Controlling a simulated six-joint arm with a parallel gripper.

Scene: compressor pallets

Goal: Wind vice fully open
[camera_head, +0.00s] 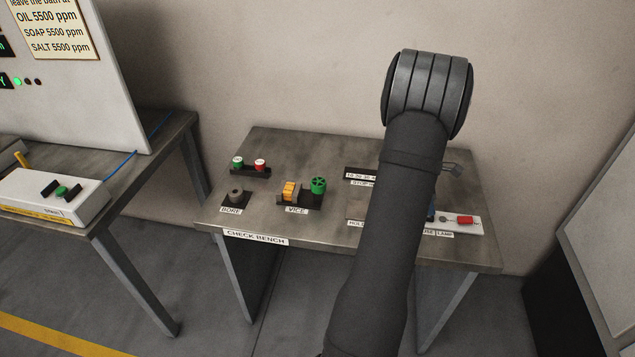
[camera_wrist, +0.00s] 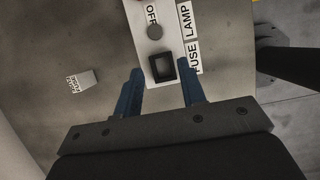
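The vice (camera_head: 300,199) sits on the check bench, left of my arm, above a VICE label. It has a dark base, an orange block (camera_head: 289,190) at its left and a green handwheel (camera_head: 318,185) at its right. I cannot tell how far its jaws are apart. My gripper (camera_wrist: 161,70) is open and empty in the wrist view, its two blue fingers over a white panel with a black square socket. In the head view my arm hides most of the gripper, which is over the bench's right side, well away from the vice. The vice is not in the wrist view.
My arm covers the middle right. Another table with a white box (camera_head: 50,200) stands left.

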